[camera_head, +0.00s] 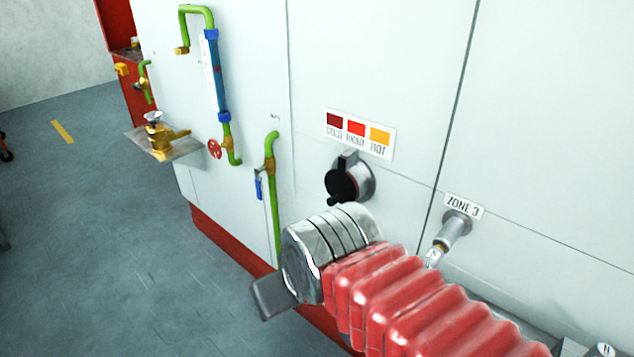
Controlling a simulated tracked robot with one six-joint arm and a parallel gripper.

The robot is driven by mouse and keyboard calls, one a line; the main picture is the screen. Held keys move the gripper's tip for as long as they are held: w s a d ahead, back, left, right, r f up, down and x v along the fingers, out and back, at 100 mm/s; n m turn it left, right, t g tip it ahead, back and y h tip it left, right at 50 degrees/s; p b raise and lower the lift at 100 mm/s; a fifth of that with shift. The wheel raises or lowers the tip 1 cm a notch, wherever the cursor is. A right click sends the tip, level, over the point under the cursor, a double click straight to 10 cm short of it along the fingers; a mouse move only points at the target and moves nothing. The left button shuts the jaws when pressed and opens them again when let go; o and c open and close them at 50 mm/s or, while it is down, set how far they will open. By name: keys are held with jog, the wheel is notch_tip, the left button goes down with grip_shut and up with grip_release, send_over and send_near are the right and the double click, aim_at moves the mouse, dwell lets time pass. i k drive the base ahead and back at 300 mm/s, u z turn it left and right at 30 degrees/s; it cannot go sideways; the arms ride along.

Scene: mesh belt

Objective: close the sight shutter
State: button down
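The sight shutter (342,183) is a small black disc with a knob at its lower edge. It sits at a round grey sight port (368,180) on the pale panel, below a colour card. The disc covers the left part of the port, and a strip of the port shows at its right. My gripper (272,298) is in front of the panel, below and left of the shutter and apart from it in the picture. Only one flat grey finger shows past my metal wrist, so its opening is hidden.
The colour card (360,134) reads COLD, RIGHT, HOT. A grey fitting (454,229) under a ZONE 3 label sticks out at right. Green pipes (271,190) and a blue-capped gauge tube (213,75) project at left. A brass valve (160,136) sits on a ledge. Floor is open at far left.

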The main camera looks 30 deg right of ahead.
aim_at(341, 188)
jog(key=i, duration=0.85)
jog(key=z, duration=0.05)
